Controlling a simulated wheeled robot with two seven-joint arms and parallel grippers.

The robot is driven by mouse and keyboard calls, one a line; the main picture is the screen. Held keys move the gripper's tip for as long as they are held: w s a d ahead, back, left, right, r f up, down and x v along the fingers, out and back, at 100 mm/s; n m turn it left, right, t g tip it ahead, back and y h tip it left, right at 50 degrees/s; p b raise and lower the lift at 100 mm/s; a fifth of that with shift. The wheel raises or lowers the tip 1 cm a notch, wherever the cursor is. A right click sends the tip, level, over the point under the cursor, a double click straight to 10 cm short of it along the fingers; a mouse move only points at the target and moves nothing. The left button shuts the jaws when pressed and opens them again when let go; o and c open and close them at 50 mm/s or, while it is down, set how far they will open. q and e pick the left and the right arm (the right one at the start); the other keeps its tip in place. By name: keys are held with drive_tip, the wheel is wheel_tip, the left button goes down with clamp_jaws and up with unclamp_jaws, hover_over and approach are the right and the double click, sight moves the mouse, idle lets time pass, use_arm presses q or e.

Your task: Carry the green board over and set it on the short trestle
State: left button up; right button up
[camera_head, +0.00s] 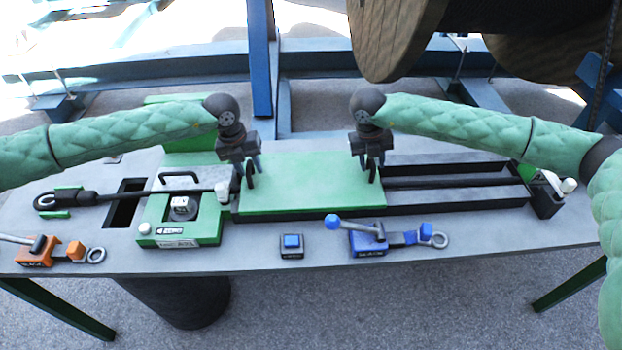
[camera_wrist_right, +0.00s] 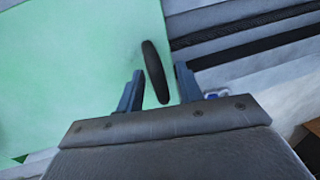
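The green board (camera_head: 310,185) lies flat over the left part of a long black channel on the grey table, with an upright black handle near each end. My left gripper (camera_head: 248,168) is at the left handle, its fingers apparently apart beside it. My right gripper (camera_head: 371,166) is at the right handle. In the right wrist view, that black handle (camera_wrist_right: 156,72) stands between the spread fingers of my right gripper (camera_wrist_right: 158,90), with gaps on both sides. I cannot make out a thing that is clearly the short trestle.
A green box marked ZERO (camera_head: 180,232) stands left of the board. An orange clamp (camera_head: 50,252), a small blue button box (camera_head: 292,245) and a blue clamp (camera_head: 385,240) lie along the front. A large wooden reel (camera_head: 395,35) hangs behind. The table's front right is clear.

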use_arm(q)
clamp_jaws()
use_arm(e)
clamp_jaws()
use_arm(q)
drive_tip(key=shift+w, duration=0.1)
use_arm(e)
drive_tip(key=shift+w+r, duration=0.1)
idle(0.9)
